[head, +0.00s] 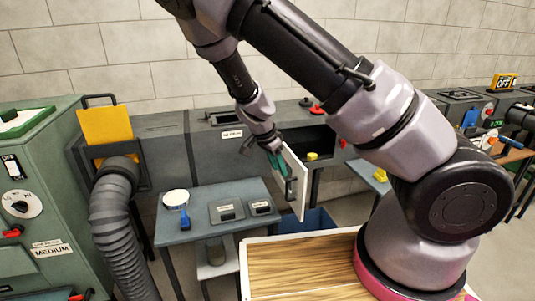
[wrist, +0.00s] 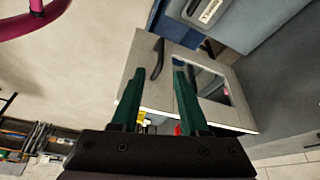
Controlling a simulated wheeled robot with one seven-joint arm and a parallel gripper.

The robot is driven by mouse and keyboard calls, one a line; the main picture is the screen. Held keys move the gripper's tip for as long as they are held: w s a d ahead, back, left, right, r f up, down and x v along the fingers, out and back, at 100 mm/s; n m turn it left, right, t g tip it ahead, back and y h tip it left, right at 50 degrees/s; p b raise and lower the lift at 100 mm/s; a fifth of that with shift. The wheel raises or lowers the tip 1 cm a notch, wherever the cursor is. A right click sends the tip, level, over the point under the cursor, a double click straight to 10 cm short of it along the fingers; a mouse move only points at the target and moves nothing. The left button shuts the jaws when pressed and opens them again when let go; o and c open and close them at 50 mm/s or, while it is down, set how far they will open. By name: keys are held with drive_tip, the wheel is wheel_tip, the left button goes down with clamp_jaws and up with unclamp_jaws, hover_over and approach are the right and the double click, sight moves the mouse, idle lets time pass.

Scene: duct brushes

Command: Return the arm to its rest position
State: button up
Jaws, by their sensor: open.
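My gripper (head: 276,162) is at the end of my arm, which reaches forward over the workbench area in the head view. Its green fingers are beside the pale door (head: 295,178) of a grey duct; I cannot tell if they touch it. The door stands swung open and has a dark handle. In the wrist view my gripper (wrist: 156,82) is open, with nothing between its fingertips. A pale panel with a dark handle (wrist: 157,60) lies beyond the fingers, and the handle is outside their grasp.
A small grey table (head: 190,246) with a white round dish (head: 175,198) and a blue-handled brush (head: 185,217) stands left of the door. A ribbed hose (head: 113,225) and green cabinet (head: 35,165) are farther left. A wood-topped surface (head: 300,265) lies in front.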

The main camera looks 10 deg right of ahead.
drive_tip(key=s+d+r+n+y, duration=0.2)
drive_tip(key=s+r+y, duration=0.15)
drive_tip(key=r, duration=0.75)
drive_tip(key=s+d+r+n+y, duration=0.2)
drive_tip(key=r+y, duration=0.2)
drive_tip(key=r, duration=0.7)
drive_tip(key=s+d+r+n+t+h, duration=0.1)
drive_tip(key=s+d+r+n+t, duration=0.1)
drive_tip(key=s+r, duration=0.4)
drive_tip(key=s+d+r+n+t, duration=0.2)
drive_tip(key=s+d+r, duration=0.3)
drive_tip(key=r, duration=0.3)
drive_tip(key=shift+s+d+t+h, duration=0.25)
drive_tip(key=shift+s+t+h, duration=0.15)
drive_tip(key=shift+t, duration=0.2)
